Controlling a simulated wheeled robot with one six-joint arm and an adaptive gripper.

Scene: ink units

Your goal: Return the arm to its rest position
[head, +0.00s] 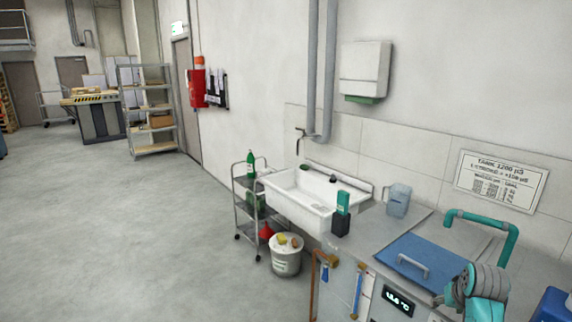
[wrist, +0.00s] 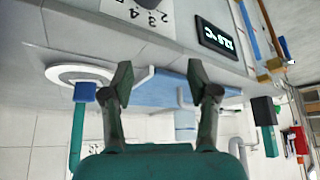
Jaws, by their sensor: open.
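My gripper (wrist: 160,80) shows in the wrist view with its two dark fingers spread apart. Nothing is between the fingers. Its teal body fills the bottom of that view. The wrist picture looks upside down, with the wall low and the counter front at the top. Beyond the fingers is a blue lid (wrist: 170,88), partly hidden by them. The same blue lid (head: 402,250), with a grey handle, lies on the counter in the head view. I cannot make out the gripper's fingers in the head view.
A teal bent pipe (head: 482,219) rises over the counter at right. A dark display (head: 398,302) is on the counter front. A white sink (head: 300,199), a grey jug (head: 398,200) and a bucket (head: 286,258) stand further left. The floor at left is clear.

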